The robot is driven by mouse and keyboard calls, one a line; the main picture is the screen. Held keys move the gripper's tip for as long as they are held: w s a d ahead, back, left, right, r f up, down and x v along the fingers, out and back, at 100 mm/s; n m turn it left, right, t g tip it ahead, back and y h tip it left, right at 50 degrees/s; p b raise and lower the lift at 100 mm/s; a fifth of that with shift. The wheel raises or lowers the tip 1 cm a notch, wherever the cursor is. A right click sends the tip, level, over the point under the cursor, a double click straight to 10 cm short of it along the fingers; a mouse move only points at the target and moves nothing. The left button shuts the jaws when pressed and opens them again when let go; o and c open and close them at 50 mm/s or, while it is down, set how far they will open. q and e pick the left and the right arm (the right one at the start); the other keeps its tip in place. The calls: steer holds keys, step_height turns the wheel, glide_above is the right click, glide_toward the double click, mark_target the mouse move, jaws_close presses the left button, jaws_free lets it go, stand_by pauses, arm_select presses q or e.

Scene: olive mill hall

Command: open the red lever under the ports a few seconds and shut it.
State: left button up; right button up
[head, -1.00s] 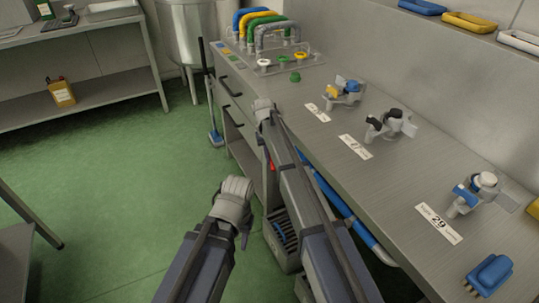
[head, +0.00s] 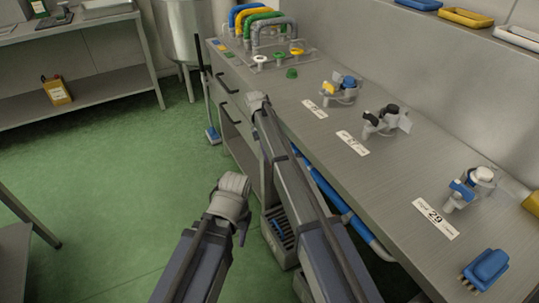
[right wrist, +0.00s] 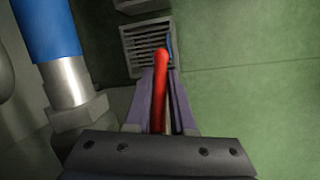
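The red lever (right wrist: 160,85) stands between the two fingers of my right gripper (right wrist: 161,98) in the right wrist view. The fingers are close on both sides of it, and its rounded end sticks out past them. In the head view the lever is hidden by my right arm, whose wrist (head: 258,105) is at the bench's front edge. Three ports stand on the bench: one with blue and yellow parts (head: 342,88), one with a black cap (head: 386,121), one with a white cap and blue handle (head: 470,187). My left gripper (head: 232,190) hangs over the floor, its fingers unclear.
A blue pipe (head: 330,193) runs under the bench edge, above a grey floor grate (head: 283,235). A blue brush (head: 487,268) lies on the bench (head: 330,140). Coloured hoses (head: 262,22) stand at its far end.

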steer(key=o, duration=0.4)
steer(key=shift+c, duration=0.2)
